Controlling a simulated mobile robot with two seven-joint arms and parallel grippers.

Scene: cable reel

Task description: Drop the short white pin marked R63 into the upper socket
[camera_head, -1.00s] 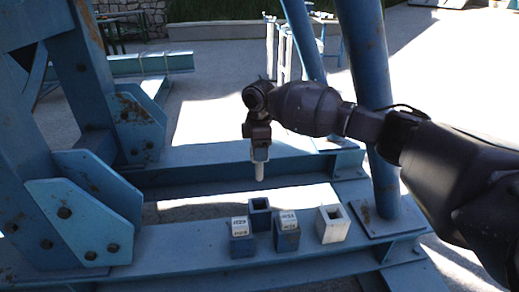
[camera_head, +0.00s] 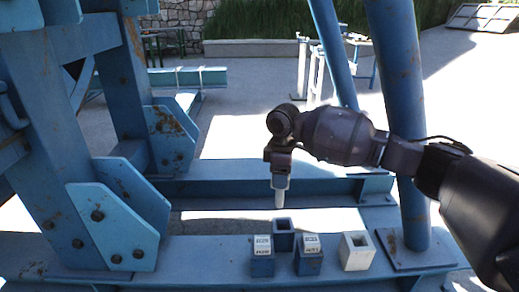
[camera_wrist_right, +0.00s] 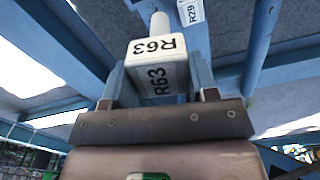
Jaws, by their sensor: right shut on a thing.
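My right gripper (camera_head: 280,176) is shut on the white pin marked R63 (camera_wrist_right: 157,52), whose broad labelled head sits between the fingers in the right wrist view. Its narrow white shaft (camera_head: 280,199) points straight down in the head view. The upper socket (camera_head: 284,238) is the blue open-topped block at the back of the group. The pin's tip appears just above that socket and apart from it; the exact alignment in depth is hard to tell. My left gripper is not in view.
Two blue blocks with white labelled tops, left (camera_head: 262,257) and right (camera_head: 308,256), stand in front of the upper socket. A white open block (camera_head: 357,252) stands at right. They sit on a blue beam (camera_head: 200,262). Blue posts (camera_head: 400,130) rise at right; bolted plates (camera_head: 112,215) stand at left.

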